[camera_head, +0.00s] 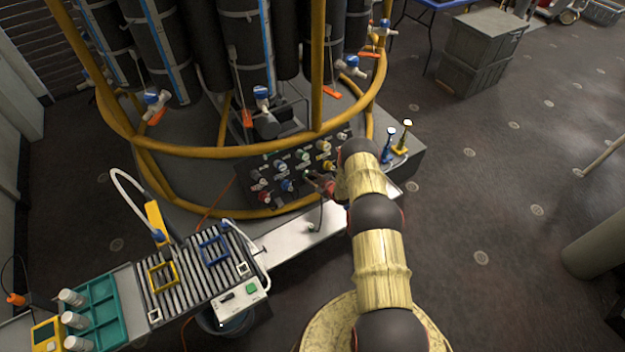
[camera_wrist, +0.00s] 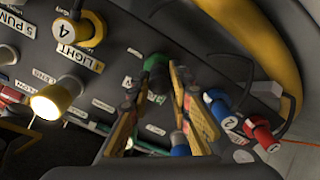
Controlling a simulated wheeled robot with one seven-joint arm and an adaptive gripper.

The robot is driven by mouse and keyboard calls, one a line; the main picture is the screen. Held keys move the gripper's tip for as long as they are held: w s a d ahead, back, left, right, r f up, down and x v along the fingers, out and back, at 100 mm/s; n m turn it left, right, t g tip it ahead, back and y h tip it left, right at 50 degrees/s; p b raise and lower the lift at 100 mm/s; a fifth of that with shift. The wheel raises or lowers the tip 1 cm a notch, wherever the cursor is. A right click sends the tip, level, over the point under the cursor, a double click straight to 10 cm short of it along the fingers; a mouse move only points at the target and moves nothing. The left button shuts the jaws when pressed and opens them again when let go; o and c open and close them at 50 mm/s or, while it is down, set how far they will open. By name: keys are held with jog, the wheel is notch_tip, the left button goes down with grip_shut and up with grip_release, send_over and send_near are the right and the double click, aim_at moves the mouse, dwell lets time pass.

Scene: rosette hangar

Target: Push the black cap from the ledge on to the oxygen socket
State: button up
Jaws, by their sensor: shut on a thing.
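The dark socket panel (camera_head: 268,160) stands at the foot of the yellow round frame. My gripper (camera_wrist: 163,82) is at the panel, its two orange-yellow fingers closed on a small dark piece, apparently the black cap (camera_wrist: 161,77). The cap is right at the green-ringed socket (camera_wrist: 152,62), which looks like the oxygen socket; its label is not readable. Whether the cap is seated or only touching cannot be told. In the head view my gripper (camera_head: 320,184) reaches the panel's lower right part, and the cap is too small to make out. The pale ledge (camera_head: 290,238) runs below the panel.
Close by are a yellow plug marked 4 (camera_wrist: 88,30), a lit lamp (camera_wrist: 52,100), a blue plug (camera_wrist: 221,110) and a red plug (camera_wrist: 263,135) with black leads. A slatted rack (camera_head: 205,268) stands left of the ledge.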

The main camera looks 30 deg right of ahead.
jog(key=shift+w+f+b, duration=0.25)
jog(key=shift+w+b, duration=0.2)
jog(key=shift+b, duration=0.5)
dwell(1.1)
jog(key=o, duration=0.9)
jog(key=shift+o, duration=0.2)
jog(key=v, duration=1.2)
